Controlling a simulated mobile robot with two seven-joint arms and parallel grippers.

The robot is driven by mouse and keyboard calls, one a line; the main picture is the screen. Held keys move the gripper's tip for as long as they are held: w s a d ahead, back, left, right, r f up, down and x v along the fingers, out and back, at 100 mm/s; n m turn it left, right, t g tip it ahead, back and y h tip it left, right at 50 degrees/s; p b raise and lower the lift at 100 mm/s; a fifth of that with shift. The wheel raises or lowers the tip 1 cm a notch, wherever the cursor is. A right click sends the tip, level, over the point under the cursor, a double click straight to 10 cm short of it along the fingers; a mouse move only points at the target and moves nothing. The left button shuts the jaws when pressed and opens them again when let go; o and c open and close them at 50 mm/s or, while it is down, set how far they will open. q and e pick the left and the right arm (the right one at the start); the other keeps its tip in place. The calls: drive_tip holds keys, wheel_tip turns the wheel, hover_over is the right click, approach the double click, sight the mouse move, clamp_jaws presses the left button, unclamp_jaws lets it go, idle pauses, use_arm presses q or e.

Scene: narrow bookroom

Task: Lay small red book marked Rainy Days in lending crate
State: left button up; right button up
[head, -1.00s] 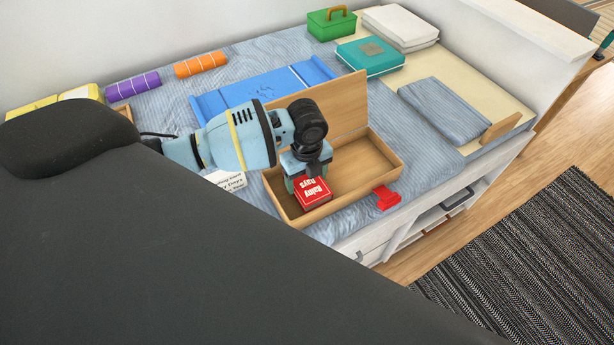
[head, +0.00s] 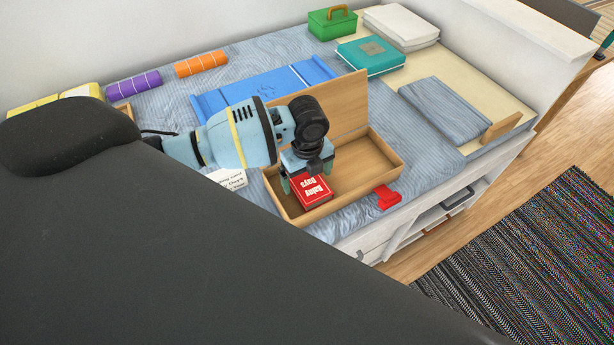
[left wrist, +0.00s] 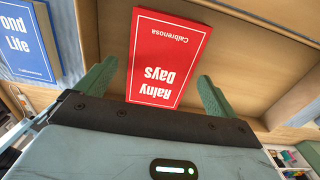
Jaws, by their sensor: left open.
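The small red book (head: 313,190), marked Rainy Days, lies cover up inside the wooden crate (head: 347,198), toward its left end. It also shows in the left wrist view (left wrist: 166,55), its title upside down. My left gripper (head: 307,175) is over the book with its fingers spread. In the left wrist view the gripper (left wrist: 156,88) has one finger on each side of the book, with gaps between. The crate's lid (head: 340,103) stands open at the back. My right gripper is not in view.
A red piece (head: 386,197) is at the crate's front right. A blue item (head: 262,92) lies behind, with orange (head: 201,64) and purple (head: 133,85) rolls. A white card (head: 228,180) is left of the crate. A blue book (left wrist: 25,38) shows beside it.

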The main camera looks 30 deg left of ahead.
sight(307, 182)
use_arm(q)
wheel_tip(307, 182, up, 12)
drive_tip(key=p, duration=0.1)
drive_tip(key=shift+f, duration=0.25)
